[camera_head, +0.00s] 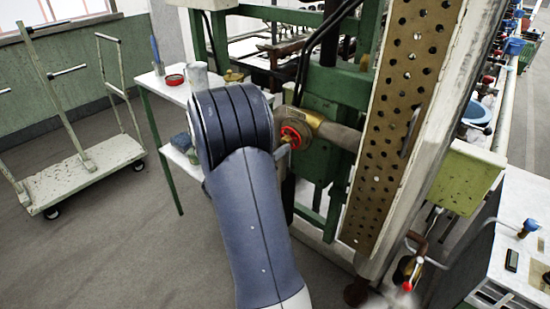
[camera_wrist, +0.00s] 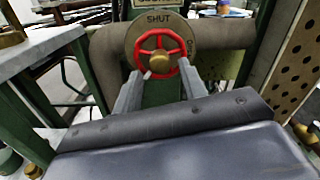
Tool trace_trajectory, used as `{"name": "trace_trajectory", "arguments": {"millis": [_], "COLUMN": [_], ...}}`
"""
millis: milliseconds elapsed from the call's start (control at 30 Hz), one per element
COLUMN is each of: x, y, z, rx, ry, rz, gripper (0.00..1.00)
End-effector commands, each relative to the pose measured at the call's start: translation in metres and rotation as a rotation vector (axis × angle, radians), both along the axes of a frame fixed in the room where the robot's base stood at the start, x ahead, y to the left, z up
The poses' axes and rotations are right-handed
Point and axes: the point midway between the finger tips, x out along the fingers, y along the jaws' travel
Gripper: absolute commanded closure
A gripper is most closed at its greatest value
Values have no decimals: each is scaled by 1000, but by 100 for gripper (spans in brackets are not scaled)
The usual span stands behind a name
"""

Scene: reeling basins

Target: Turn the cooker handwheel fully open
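The red cooker handwheel (camera_wrist: 177,46) has spokes and a brass hub. It also shows in the head view (camera_head: 292,135), partly behind my arm. A round plate (camera_wrist: 159,20) behind it reads "SHUT" at the top. The wheel sits on a large pipe. My gripper (camera_wrist: 164,69) has its two fingers spread at the lower left and lower right of the wheel, with the tips at or just before its lower rim. I cannot tell whether they touch it. In the head view my gripper (camera_head: 281,152) is mostly hidden by my arm, below the wheel.
A green machine frame (camera_head: 335,84) and a tall perforated panel (camera_head: 400,100) stand beside the wheel. A white-topped table (camera_head: 160,88) with a red tape roll (camera_head: 175,80) is on the left. A flat trolley (camera_head: 85,170) stands farther left. Open floor lies between.

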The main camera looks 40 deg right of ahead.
Motion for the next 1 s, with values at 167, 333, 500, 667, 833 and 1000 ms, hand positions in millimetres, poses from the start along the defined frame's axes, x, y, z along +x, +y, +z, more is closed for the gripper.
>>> {"name": "trace_trajectory", "arguments": {"millis": [167,333,500,667,833,1000], "x": [0,0,0,1,2,3], "y": [0,0,-1,-12,-27,-30], "z": [-5,-3,0,0,-1,0], "rx": [10,20,23,20,21,21], "ry": [-142,-235,-254,-253,-252,-251], "rz": [0,0,0,-2,-2,1], "gripper": [60,60,60,60,60,60]}}
